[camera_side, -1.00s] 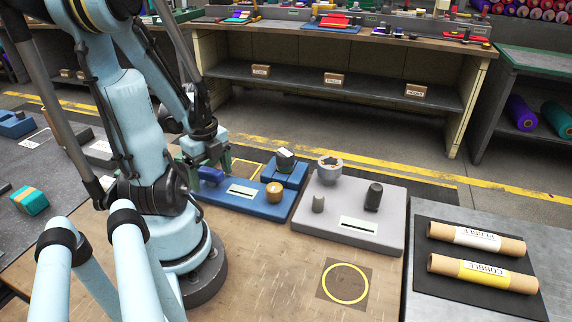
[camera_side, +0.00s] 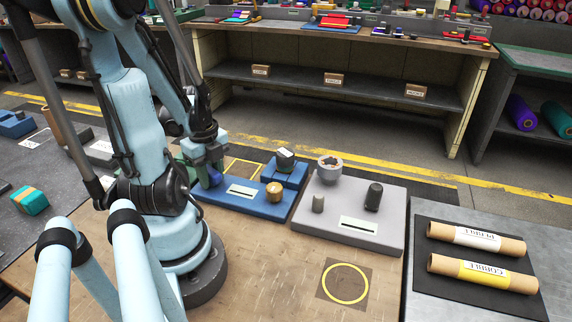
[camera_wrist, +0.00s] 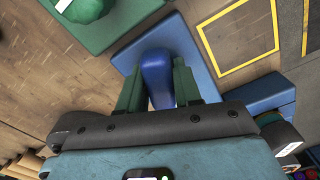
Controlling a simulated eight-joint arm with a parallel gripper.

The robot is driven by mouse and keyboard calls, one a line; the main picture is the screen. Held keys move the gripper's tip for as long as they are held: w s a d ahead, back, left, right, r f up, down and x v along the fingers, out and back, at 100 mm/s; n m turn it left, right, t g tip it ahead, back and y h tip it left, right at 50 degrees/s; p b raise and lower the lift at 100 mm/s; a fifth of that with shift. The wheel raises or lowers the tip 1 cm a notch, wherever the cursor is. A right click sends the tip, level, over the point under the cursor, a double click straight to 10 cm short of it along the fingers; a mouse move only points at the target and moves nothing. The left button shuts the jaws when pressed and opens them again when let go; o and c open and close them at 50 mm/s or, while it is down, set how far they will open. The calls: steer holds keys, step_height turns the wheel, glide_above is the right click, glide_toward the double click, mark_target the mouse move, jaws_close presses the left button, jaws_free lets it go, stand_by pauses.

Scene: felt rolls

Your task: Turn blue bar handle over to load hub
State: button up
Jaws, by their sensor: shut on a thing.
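The blue bar handle (camera_wrist: 157,75) stands on a blue base (camera_wrist: 188,38) in the wrist view. In the side view the handle (camera_side: 214,178) shows at the left end of the blue base (camera_side: 250,205), partly covered by my gripper. My gripper (camera_wrist: 158,85) is shut on the handle, with one green finger on each side of it. The gripper (camera_side: 211,168) also shows in the side view. The base carries a round tan knob (camera_side: 274,191) and a pale label plate with unreadable text. I cannot tell which part is the load hub.
A dark block (camera_side: 285,160) with a white top stands on a raised blue part behind the knob. A grey base (camera_side: 385,232) with a cup, a small peg and a dark knob is to the right. A yellow ring (camera_side: 345,300) marks clear table in front.

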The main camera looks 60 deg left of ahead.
steer(key=shift+m, duration=2.2)
jaws_close()
steer(key=o, duration=0.9)
jaws_free()
steer(key=shift+c, duration=0.2)
steer(key=n, duration=0.4)
steer(key=shift+n, duration=1)
